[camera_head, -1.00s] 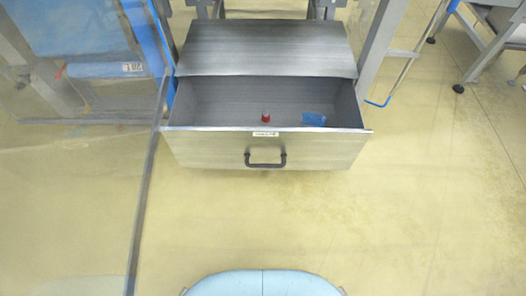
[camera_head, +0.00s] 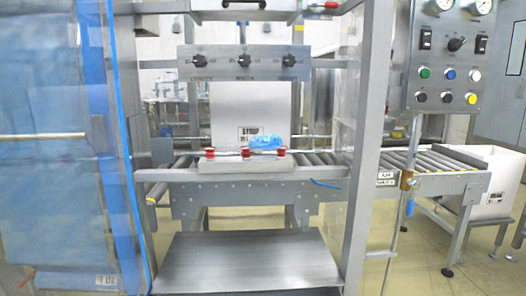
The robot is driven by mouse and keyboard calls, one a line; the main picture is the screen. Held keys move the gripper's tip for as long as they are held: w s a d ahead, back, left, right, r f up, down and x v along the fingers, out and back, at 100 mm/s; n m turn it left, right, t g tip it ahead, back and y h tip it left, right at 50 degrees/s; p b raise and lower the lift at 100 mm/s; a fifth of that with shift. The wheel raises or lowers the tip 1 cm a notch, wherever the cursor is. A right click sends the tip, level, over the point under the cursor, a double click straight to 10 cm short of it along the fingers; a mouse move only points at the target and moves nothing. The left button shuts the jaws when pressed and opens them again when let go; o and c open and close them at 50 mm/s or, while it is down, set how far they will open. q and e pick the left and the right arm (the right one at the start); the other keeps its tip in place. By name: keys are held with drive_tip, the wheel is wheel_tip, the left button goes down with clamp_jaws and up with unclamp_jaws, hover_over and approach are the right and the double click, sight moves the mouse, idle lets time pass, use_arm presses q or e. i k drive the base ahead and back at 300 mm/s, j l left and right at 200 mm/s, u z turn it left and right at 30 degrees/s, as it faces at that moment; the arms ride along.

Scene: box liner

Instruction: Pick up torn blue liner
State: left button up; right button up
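A crumpled blue liner piece (camera_head: 266,143) lies at the middle of the conveyor station, on or just behind a grey block with red knobs, in front of a white box (camera_head: 238,112). Whether it is torn is too small to tell. Neither of my grippers shows in the head view.
A roller conveyor (camera_head: 325,160) runs across the machine frame and on to the right, where another white box (camera_head: 488,185) stands. A control panel (camera_head: 450,62) hangs at upper right. Blue sheeting (camera_head: 50,150) stands at left.

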sight(266, 142)
drive_tip(key=i+l+u, duration=0.1)
drive_tip(key=l, duration=0.3)
drive_tip(key=i+l, duration=0.15)
drive_tip(key=l, duration=0.25)
drive_tip(key=i+l+u, duration=0.15)
drive_tip(key=l, duration=0.25)
drive_tip(key=i+l+u, duration=0.1)
drive_tip(key=l, duration=0.3)
